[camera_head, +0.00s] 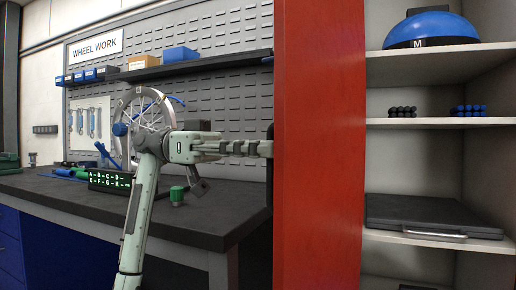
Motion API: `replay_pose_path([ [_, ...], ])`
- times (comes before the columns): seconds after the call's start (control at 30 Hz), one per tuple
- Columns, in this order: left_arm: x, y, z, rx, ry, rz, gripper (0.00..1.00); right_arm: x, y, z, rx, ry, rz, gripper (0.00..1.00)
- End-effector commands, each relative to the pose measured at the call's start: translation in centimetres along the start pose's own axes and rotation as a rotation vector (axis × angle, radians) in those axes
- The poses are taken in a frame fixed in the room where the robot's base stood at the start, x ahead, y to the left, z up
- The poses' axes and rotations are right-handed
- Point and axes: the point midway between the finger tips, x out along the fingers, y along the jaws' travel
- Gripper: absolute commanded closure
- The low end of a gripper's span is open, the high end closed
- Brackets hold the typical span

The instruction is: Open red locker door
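The red locker door (319,150) stands swung out as a tall panel left of the locker's inside, and the shelves behind it are in plain view. My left gripper (248,148) is at the door's left edge, at about mid-height in the picture, with its fingers pointing right. The fingers reach up to the red panel's edge, where their tips seem to pass behind it. I cannot tell if they touch the door or how far apart they are. No door handle shows clearly. My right gripper is out of view.
On the left, a dark workbench (200,222) carries a spoked wheel (146,110), a green-lettered display (110,181) and a green-topped knob (177,194).

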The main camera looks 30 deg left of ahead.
Motion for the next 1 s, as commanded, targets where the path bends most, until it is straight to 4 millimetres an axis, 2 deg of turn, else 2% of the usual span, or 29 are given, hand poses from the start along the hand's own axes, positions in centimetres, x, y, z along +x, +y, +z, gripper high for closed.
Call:
replay_pose_path([
  [0.1, 0.0, -0.3, 0.0, -0.007, 0.002, -0.009, 0.70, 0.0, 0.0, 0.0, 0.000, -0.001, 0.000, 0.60],
  [0.77, 0.0, -0.1, 0.1, -0.003, -0.003, -0.006, 0.70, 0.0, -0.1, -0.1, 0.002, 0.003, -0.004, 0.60],
  [0.87, -0.4, -0.2, 0.1, -0.004, -0.003, -0.006, 0.70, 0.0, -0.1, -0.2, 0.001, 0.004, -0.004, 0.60],
  [1.0, -2.3, -0.2, 0.1, -0.005, -0.003, -0.009, 0.70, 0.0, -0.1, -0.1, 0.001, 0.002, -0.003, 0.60],
])
